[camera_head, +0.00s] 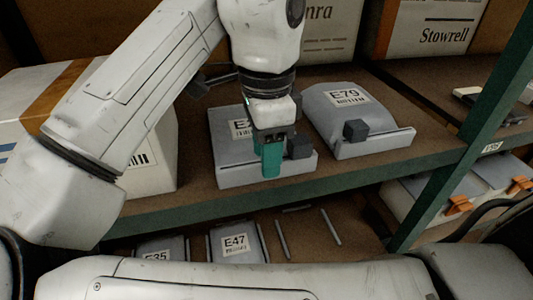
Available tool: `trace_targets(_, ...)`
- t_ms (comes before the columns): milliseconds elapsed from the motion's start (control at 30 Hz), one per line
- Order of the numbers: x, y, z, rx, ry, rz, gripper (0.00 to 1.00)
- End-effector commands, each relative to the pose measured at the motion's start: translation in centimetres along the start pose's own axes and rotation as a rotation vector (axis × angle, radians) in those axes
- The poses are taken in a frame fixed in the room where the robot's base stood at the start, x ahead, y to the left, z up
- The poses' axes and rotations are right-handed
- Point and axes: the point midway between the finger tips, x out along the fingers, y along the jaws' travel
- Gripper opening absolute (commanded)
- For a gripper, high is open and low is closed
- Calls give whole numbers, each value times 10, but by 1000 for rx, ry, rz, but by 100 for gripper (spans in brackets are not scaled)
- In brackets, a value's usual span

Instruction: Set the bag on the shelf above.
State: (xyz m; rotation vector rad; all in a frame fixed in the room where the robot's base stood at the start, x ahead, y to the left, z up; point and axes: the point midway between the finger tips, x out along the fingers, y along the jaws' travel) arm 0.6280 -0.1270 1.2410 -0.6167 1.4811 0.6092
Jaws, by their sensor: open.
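Two grey, flat bag-like packages with white labels lie on a brown shelf (195,200) with a green front edge. The left package (222,152) has its label partly hidden by my arm; the right package (335,112) reads E79. Each has a dark block near its front edge. My gripper (268,160) points down over the front of the left package, its teal fingers just left of that package's dark block (299,147). It is open with nothing visibly held. I cannot tell whether the fingers touch the package.
A green upright (480,125) stands at the right. White boxes stand at left (150,150) and behind (425,28). Below, grey packages labelled E35 (162,248) and E47 (236,243) lie on a lower level. A grey bin with orange latches (470,185) sits at lower right.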

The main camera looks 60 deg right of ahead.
Motion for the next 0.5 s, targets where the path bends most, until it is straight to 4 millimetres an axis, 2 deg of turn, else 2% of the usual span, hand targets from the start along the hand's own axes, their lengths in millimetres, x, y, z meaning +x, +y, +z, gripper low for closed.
trace_targets(300, -62, 0, 0, 0, -5, -3, 44)
trace_targets(500, -94, 0, 0, 1, -3, -1, 44)
